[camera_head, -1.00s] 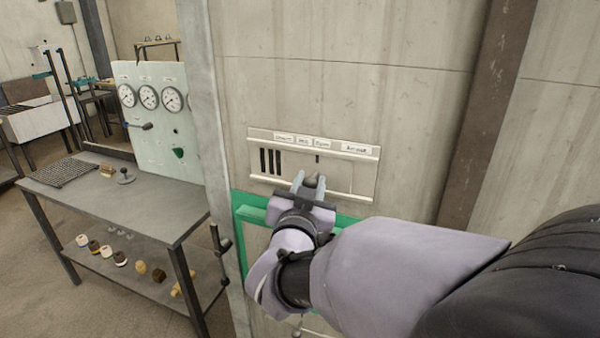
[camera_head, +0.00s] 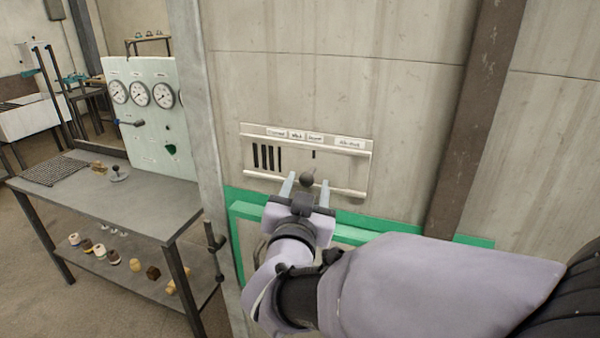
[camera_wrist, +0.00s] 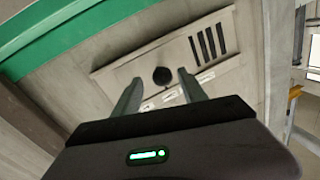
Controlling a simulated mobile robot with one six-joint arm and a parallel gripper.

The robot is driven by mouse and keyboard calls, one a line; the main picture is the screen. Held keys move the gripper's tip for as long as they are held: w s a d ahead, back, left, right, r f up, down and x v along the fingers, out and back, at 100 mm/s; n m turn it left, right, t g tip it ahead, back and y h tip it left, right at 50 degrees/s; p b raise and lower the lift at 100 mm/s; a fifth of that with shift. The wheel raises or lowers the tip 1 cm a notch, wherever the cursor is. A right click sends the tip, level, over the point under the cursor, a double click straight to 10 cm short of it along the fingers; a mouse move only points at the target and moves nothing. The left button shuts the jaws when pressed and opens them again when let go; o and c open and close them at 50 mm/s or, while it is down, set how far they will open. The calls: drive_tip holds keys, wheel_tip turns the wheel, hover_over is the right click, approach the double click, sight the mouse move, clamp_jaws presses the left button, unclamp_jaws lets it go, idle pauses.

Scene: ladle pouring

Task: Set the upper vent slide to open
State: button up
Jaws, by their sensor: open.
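The upper vent slide (camera_head: 345,170) is a pale plate between two horizontal rails on the wall, with dark vertical slots showing at its left and small labels above. Its dark round knob (camera_head: 307,179) sits near the middle of the panel. My gripper (camera_head: 306,186) is open, with its two fingers on either side of the knob in the head view. In the wrist view the knob (camera_wrist: 161,75) shows between and just beyond the fingertips of my gripper (camera_wrist: 158,84). I cannot tell whether a finger touches it.
A green frame (camera_head: 250,208) runs on the wall below the vent. A grey workbench (camera_head: 140,205) with small items stands at the left, under a gauge panel (camera_head: 150,130). A brown steel post (camera_head: 475,120) stands right of the vent.

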drive_tip(key=s+a+b, duration=0.1)
drive_tip(key=s+a, duration=0.1)
drive_tip(key=s, duration=1.2)
drive_tip(key=shift+s+b, duration=0.35)
drive_tip(key=shift+a, duration=0.1)
drive_tip(key=s+d+f+g+y, duration=0.4)
drive_tip(key=s+d+f+g, duration=0.7)
drive_tip(key=s+g, duration=0.1)
drive_tip(key=shift+s+f+y, duration=0.25)
drive_tip(key=shift+f+y, duration=0.1)
drive_tip(key=shift+y, duration=0.05)
